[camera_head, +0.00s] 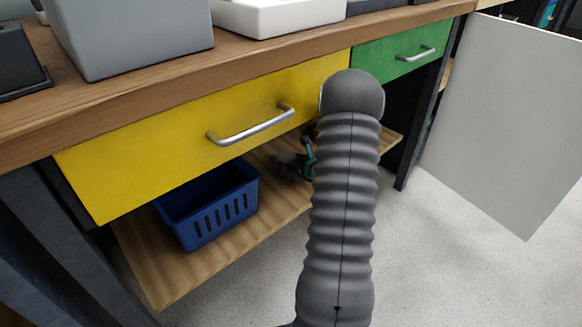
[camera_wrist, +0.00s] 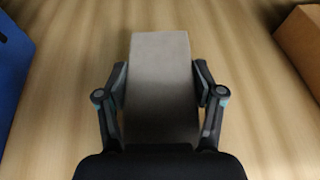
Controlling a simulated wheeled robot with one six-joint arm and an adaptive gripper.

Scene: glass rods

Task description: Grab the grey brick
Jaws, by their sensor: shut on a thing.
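The grey brick (camera_wrist: 160,75) is in the middle of the wrist view, a plain upright-looking block over the wooden shelf. My gripper (camera_wrist: 160,88) has one finger on each side of the brick and is shut on it. The brick's lower part is hidden by my gripper's body. In the head view my gripper (camera_head: 299,165) shows only in part, under the yellow drawer, mostly behind my arm. The brick cannot be made out there.
A blue basket (camera_head: 215,212) stands on the wooden shelf (camera_head: 160,275), left of my gripper. A brown box (camera_wrist: 302,48) is at the right in the wrist view. The yellow drawer (camera_head: 170,155) and green drawer (camera_head: 385,62) hang above the shelf. A pale panel (camera_head: 505,120) stands at the right.

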